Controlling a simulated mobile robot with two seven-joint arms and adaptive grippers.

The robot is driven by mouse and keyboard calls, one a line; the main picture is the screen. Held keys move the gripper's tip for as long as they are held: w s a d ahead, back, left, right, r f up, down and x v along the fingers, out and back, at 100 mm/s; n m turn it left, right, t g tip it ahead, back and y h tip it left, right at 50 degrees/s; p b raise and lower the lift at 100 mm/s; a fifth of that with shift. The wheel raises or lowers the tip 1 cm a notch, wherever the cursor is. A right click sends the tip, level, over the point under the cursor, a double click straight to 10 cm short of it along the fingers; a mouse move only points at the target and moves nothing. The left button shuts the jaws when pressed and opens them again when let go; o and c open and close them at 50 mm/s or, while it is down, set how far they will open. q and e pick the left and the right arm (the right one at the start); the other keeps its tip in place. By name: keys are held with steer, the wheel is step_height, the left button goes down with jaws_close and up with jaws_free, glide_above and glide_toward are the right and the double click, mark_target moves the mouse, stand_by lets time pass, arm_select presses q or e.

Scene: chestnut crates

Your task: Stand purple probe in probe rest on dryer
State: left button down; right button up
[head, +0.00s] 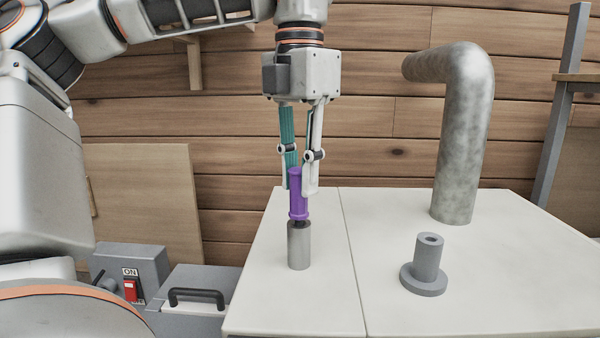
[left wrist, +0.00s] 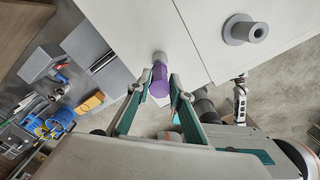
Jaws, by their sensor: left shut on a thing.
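The purple probe (head: 298,196) stands upright, with a dark neck and a grey metal cylinder (head: 299,248) below its purple handle. My left gripper (head: 302,185) points down and is shut on the purple handle. In the left wrist view the purple handle (left wrist: 160,80) lies between the fingertips (left wrist: 161,82). Whether the cylinder touches the white dryer top (head: 275,310) or hangs just above it, I cannot tell. The probe rest (head: 428,258), a grey flanged tube with an open top, stands empty on the dryer, right of the probe.
A thick bent metal pipe (head: 462,140) rises from the dryer behind the rest. A grey switch box (head: 140,265) and a handled grey box (head: 195,300) stand left of the dryer. Dryer top between probe and rest is clear. Blue items (left wrist: 55,125) lie far left.

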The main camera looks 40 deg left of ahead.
arm_select(q)
steer(key=c, duration=2.6)
jaws_free()
steer(key=shift+c, duration=0.2)
jaws_close()
steer(key=shift+r, duration=3.2)
